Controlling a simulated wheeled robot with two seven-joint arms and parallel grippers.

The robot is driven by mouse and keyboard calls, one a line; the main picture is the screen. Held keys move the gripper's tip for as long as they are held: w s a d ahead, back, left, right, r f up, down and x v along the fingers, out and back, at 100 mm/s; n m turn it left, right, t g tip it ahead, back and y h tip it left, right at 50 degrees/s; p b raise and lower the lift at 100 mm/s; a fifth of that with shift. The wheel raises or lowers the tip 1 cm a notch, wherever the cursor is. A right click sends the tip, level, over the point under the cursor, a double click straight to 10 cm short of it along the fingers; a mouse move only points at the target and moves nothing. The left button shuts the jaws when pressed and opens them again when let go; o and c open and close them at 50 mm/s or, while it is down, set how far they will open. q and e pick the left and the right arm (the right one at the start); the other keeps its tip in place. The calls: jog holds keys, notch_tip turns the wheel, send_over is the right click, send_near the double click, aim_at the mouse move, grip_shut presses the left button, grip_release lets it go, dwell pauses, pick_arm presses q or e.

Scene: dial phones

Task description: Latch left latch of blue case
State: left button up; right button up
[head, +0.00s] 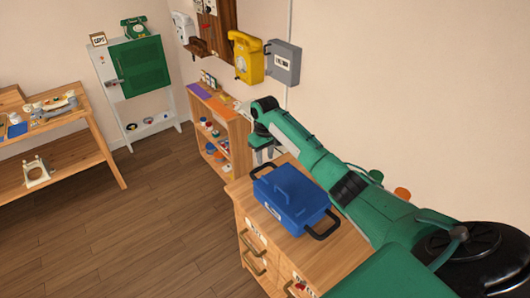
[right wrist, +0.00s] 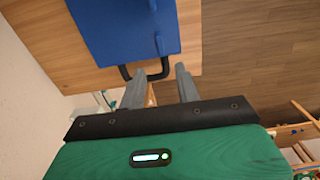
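The blue case (head: 290,200) lies on top of the wooden cabinet, lid down, with black loop handles at both ends and a raised blue grip on its lid. Its left latch cannot be clearly picked out. My right gripper (head: 263,155) is beyond the far end of the case, pointing down. In the right wrist view its two grey fingers (right wrist: 160,80) are apart with nothing held between them. The far black handle (right wrist: 146,73) shows just past the fingertips, and the blue case (right wrist: 118,30) lies beyond it. My left gripper is not in view.
The wooden cabinet (head: 243,210) has drawers with handles. A shelf (head: 235,125) with small items stands behind it. A yellow phone (head: 247,58) and a grey box (head: 284,62) hang on the wall. A workbench (head: 95,125) is at left, with open floor between.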

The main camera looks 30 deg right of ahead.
jog(key=shift+r+b, duration=0.3)
jog(key=shift+r, duration=1.4)
